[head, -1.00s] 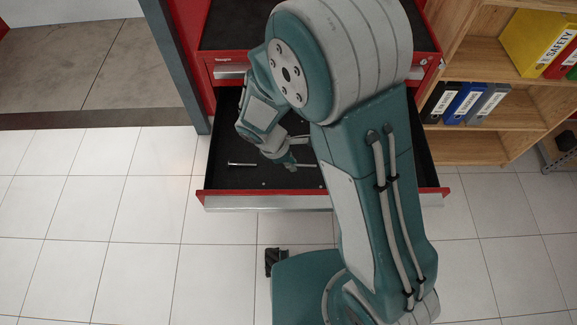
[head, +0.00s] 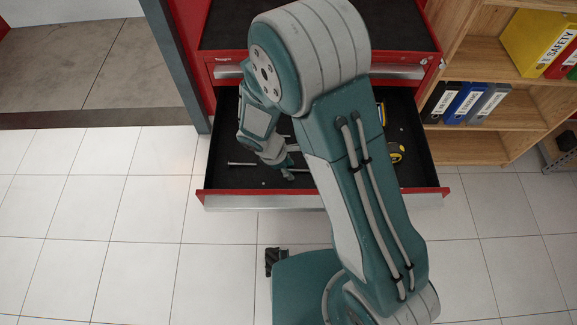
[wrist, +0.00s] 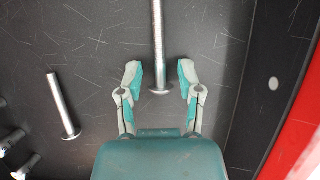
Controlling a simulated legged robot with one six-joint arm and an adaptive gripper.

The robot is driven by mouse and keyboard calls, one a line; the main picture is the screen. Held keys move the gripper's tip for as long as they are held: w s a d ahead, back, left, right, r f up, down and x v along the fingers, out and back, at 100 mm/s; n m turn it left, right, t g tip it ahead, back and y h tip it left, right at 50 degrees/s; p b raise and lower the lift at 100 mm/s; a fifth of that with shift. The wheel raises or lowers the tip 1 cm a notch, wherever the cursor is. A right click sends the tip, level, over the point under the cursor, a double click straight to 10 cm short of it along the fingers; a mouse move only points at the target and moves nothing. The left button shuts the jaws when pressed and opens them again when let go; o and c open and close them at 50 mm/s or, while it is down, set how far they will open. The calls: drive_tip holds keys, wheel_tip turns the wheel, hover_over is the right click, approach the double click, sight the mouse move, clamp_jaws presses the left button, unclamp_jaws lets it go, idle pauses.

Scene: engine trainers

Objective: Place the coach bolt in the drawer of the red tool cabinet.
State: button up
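The red tool cabinet (head: 228,61) has its drawer (head: 223,182) pulled open, with a dark floor. My gripper (head: 288,172) is low inside the drawer, and in the wrist view my gripper (wrist: 161,84) is open. A long metal bolt with a round head (wrist: 157,45) lies between the spread fingers, with a gap on each side; its far end runs out of the picture. I cannot tell for sure that it is the coach bolt. A shorter bolt (wrist: 63,105) lies to its left. In the head view a bolt (head: 242,164) lies left of my gripper.
A yellow and black tape measure (head: 396,152) and a yellow-blue item (head: 381,113) are in the drawer's right part. Several more bolts (wrist: 25,167) show at the wrist view's lower left. A wooden shelf with binders (head: 463,103) stands right; the tiled floor (head: 110,200) is clear.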

drive_tip(key=shift+r, duration=0.1)
drive_tip(key=v, duration=1.2)
drive_tip(key=shift+r, duration=0.15)
drive_tip(key=s+d+r+m+t+y, duration=0.2)
drive_tip(key=s+d+r+m, duration=0.4)
drive_tip(key=d+r+m, duration=0.2)
drive_tip(key=s+d+r+m+t+y, duration=0.2)
drive_tip(key=s+d+r+m, duration=0.4)
drive_tip(key=d+r+m, duration=0.3)
wheel_tip(320, 180, up, 4)
drive_tip(key=shift+s+d+f+m+t, duration=0.15)
drive_tip(key=shift+s+d+m+t, duration=0.15)
drive_tip(key=shift+d+t, duration=0.3)
drive_tip(key=shift+w+a, duration=0.1)
